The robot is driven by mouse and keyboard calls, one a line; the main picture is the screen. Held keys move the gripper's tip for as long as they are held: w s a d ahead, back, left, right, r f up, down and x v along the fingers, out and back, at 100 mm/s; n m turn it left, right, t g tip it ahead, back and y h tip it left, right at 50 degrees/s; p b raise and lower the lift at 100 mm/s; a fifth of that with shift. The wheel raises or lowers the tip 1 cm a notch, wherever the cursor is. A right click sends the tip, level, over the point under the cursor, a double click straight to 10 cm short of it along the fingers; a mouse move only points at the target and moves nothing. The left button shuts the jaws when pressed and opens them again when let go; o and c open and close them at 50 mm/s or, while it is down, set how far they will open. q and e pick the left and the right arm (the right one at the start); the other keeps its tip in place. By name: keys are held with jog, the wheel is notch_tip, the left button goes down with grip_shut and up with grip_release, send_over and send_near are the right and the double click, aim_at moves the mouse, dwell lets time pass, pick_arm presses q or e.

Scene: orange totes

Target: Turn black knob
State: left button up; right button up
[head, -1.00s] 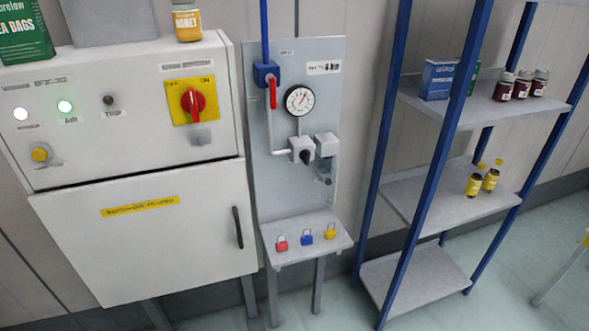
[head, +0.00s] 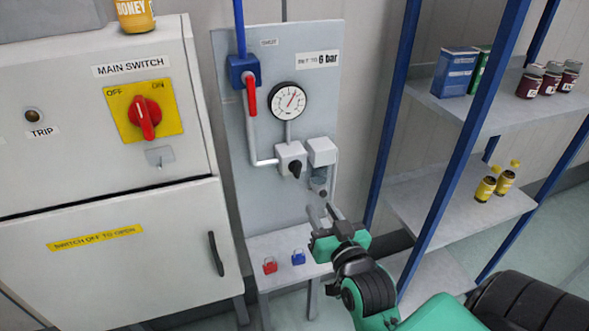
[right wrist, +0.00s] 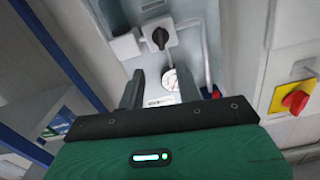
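The black knob (head: 295,169) sits on a small white box on the grey wall panel (head: 240,205), below a round gauge (head: 289,100). The knob also shows in the right wrist view (right wrist: 160,38), beyond the fingers and between their lines. My right gripper (head: 322,212) is in front of the panel, below and right of the knob, and apart from it. Its two fingers stand apart with nothing between them in the right wrist view (right wrist: 161,92). My left gripper is not in view.
A red lever (head: 252,97) hangs left of the gauge. A ledge (head: 280,246) below holds a red padlock (head: 270,265) and a blue padlock (head: 298,257). A cabinet with a red main switch (head: 145,117) stands left; a blue-post shelf (head: 455,155) stands right.

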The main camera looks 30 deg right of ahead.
aim_at(299, 171)
jog(key=p+x, duration=0.1)
jog(key=x, duration=0.3)
jog(key=p+x, duration=0.1)
jog(key=x, duration=0.3)
jog(key=p+x, duration=0.2)
jog(key=x, duration=0.2)
jog(key=shift+r, duration=0.25)
jog(key=shift+x, duration=0.8)
jog(key=shift+f, duration=0.1)
jog(key=shift+c, duration=0.2)
jog(key=shift+p, duration=0.35)
grip_shut()
